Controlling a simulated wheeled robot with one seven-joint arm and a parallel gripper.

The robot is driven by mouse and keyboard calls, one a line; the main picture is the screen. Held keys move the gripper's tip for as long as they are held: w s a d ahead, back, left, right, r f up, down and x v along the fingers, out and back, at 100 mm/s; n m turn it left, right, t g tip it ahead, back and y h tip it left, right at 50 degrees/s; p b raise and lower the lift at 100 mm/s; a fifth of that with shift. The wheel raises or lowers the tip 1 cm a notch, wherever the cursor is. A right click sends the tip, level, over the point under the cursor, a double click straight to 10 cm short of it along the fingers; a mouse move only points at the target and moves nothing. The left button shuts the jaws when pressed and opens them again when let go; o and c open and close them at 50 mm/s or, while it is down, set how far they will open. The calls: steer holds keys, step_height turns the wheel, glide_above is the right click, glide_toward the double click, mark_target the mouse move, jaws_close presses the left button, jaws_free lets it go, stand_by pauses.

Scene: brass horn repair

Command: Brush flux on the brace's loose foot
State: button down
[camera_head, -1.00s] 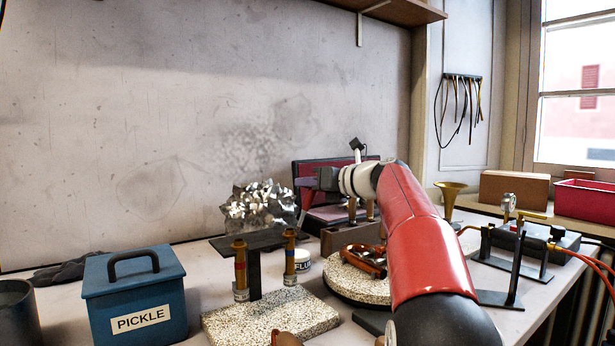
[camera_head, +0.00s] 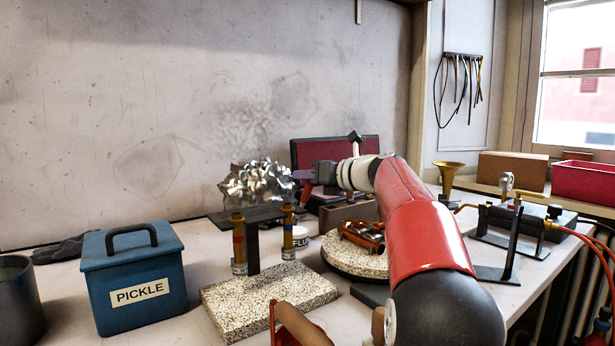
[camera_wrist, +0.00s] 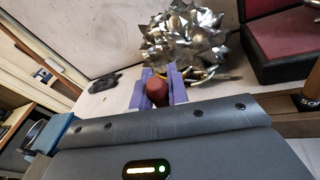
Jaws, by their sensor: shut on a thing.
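My gripper (camera_head: 304,186) reaches out over the bench near the crumpled silver pile in the head view. In the wrist view its purple fingers (camera_wrist: 158,92) are shut on a reddish-brown rounded handle (camera_wrist: 157,88), probably the brush. Its bristle end is hidden. The white flux jar (camera_head: 301,239) stands below the gripper in the head view, partly behind a post with coloured bands. Orange-red metal parts (camera_head: 362,236) lie on a round speckled block (camera_head: 350,262), partly hidden by my arm. I cannot make out the brace or its loose foot among them.
A blue PICKLE box (camera_head: 133,280) stands at left beside a dark pot (camera_head: 18,300). A speckled slab (camera_head: 270,300) with upright posts is in front. An open red-lined case (camera_head: 335,152) is behind my gripper. Black stands (camera_head: 510,245) and red hoses are at right.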

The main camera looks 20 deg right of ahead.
steer(key=shift+f+b, duration=0.35)
steer(key=shift+f, duration=0.3)
stand_by(1.0)
steer(key=shift+r, duration=0.1)
step_height(320, 180, up, 7)
steer(key=p, duration=0.1)
steer(key=shift+p, duration=0.35)
stand_by(0.3)
stand_by(0.7)
